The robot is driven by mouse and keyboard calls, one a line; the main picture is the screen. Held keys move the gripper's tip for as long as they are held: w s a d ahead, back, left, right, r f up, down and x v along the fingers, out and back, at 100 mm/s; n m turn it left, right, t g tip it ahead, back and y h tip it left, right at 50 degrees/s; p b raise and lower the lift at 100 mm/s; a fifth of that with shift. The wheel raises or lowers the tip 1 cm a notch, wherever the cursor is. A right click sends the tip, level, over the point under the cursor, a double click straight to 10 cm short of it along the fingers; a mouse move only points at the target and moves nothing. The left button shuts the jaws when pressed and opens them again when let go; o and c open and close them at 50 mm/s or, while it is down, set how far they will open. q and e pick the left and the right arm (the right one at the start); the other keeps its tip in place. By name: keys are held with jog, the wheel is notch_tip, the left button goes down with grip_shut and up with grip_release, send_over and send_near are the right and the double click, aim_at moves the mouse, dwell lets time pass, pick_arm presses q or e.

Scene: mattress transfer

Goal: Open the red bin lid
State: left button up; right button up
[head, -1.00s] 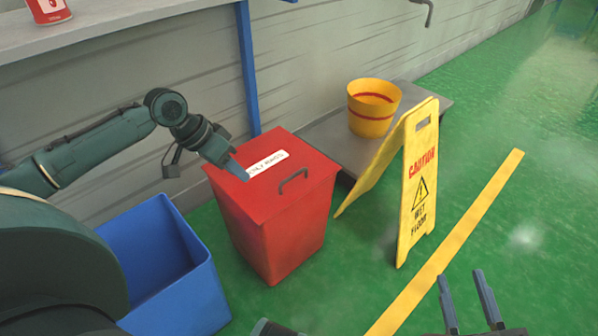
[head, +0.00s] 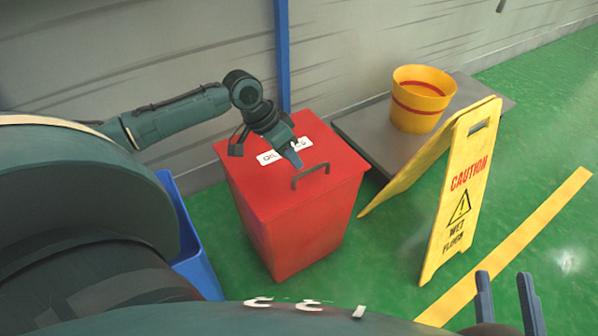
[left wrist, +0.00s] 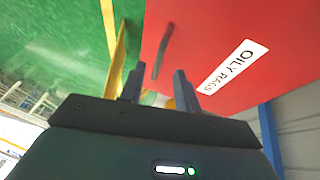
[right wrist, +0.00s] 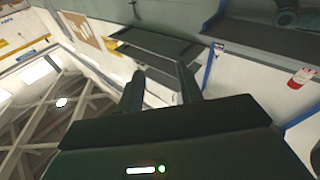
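The red bin (head: 295,235) stands on the green floor with its red lid (head: 340,150) shut. The lid has a dark bar handle (head: 311,175) and a white label, which reads OILY RAGS in the left wrist view (left wrist: 232,66). My left gripper (head: 291,155) is over the lid, just behind the handle and close to the label. In the left wrist view, its two fingers (left wrist: 158,88) are apart and empty, with the handle (left wrist: 162,50) ahead of them, not between them. My right gripper (head: 506,290) is open and empty at the lower right, away from the bin.
A blue bin (head: 196,265) stands left of the red bin, partly hidden by my arm. A yellow caution sign (head: 462,190) stands to the right. A yellow bucket (head: 420,112) sits on a low grey platform (head: 365,130) behind. A blue post (head: 282,60) is behind the lid.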

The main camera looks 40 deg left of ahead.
pick_arm(q)
jog(key=b, duration=0.2)
send_over(298, 185)
notch_tip(298, 185, down, 4)
jog(key=shift+f, duration=0.2)
grip_shut()
dwell(0.4)
